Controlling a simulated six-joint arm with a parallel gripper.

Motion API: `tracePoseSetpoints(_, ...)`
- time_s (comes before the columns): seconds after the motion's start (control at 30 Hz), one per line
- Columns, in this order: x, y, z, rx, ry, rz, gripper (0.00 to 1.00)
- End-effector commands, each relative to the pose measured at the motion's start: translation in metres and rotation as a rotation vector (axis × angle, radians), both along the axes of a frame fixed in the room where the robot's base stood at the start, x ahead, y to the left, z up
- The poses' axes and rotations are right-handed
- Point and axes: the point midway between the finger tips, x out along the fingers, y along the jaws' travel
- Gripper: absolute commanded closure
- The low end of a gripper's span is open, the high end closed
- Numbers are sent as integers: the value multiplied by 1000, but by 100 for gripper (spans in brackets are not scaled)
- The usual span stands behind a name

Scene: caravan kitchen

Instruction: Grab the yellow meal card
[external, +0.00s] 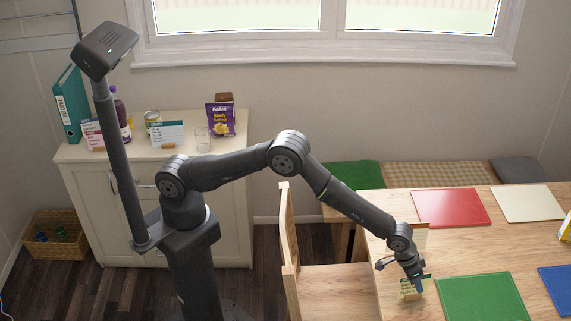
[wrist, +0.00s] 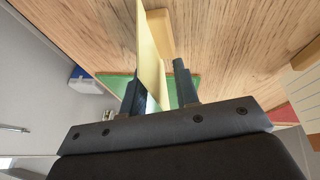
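The yellow meal card (external: 407,290) stands upright near the left edge of the wooden table, partly covered by my gripper (external: 415,284). In the wrist view the card (wrist: 150,55) shows nearly edge-on, beside a small wooden block (wrist: 159,30). It rises between the two fingers of my gripper (wrist: 160,88). The gripper is open. The card lies close to or against the left finger; a gap shows on the side of the right finger. I cannot tell whether the left finger touches it.
Another card (external: 421,238) with an orange top stands behind my wrist. A green mat (external: 482,299), a red mat (external: 450,207), a cream mat (external: 527,203) and a blue mat (external: 558,284) lie on the table (external: 470,253). A chair (external: 290,245) stands left of it.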

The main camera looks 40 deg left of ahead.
Motion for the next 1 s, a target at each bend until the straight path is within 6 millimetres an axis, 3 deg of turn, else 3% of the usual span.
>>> tracePoseSetpoints(0.57, 0, 0, -5, 0, 0, 0, 72)
tracePoseSetpoints(0.73, 0, 0, -5, 0, 0, 0, 100)
tracePoseSetpoints(1.0, 0, 0, -4, 0, 0, 0, 100)
